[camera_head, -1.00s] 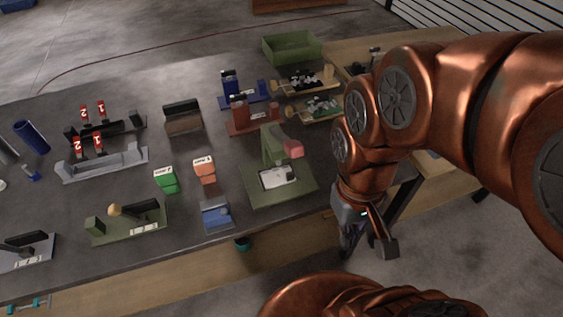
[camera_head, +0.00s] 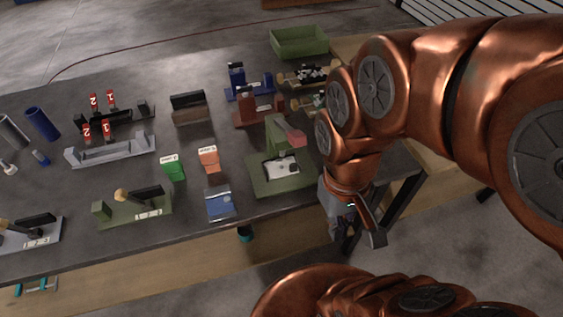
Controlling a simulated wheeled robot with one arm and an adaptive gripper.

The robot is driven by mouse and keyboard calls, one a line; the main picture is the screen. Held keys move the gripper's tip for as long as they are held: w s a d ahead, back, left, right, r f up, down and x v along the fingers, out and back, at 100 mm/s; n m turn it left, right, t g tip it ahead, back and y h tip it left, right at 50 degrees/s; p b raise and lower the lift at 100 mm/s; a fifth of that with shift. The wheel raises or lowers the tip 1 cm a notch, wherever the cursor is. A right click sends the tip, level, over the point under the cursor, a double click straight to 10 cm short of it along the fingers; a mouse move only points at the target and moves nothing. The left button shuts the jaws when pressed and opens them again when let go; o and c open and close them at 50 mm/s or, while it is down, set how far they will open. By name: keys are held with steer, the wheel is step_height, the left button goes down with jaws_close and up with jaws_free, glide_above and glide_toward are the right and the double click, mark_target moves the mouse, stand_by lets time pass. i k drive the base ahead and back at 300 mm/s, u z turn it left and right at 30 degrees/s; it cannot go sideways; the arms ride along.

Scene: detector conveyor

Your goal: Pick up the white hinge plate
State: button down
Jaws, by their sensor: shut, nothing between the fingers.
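A small white plate with dark marks (camera_head: 283,168) lies flat on the green fixture (camera_head: 262,188) near the table's front right; it looks like the white hinge plate. The fixture has a green upright with a pinkish-red block (camera_head: 296,138) leaning over the plate's far side. My gripper (camera_head: 346,236) points down past the table's front edge, right of and nearer than the fixture. It is shut and empty, apart from the plate. Its fingertips are small and partly hidden.
A blue block (camera_head: 219,204) and orange (camera_head: 208,158) and green (camera_head: 173,167) boxes stand left of the fixture. Red (camera_head: 246,112) and blue fixtures (camera_head: 248,84) stand behind it. A green bin (camera_head: 299,42) is at the back. My arm covers the table's right part.

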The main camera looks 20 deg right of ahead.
mark_target(282, 167)
steer(key=u, duration=2.05)
steer(key=k, duration=0.8)
steer(key=z, duration=0.7)
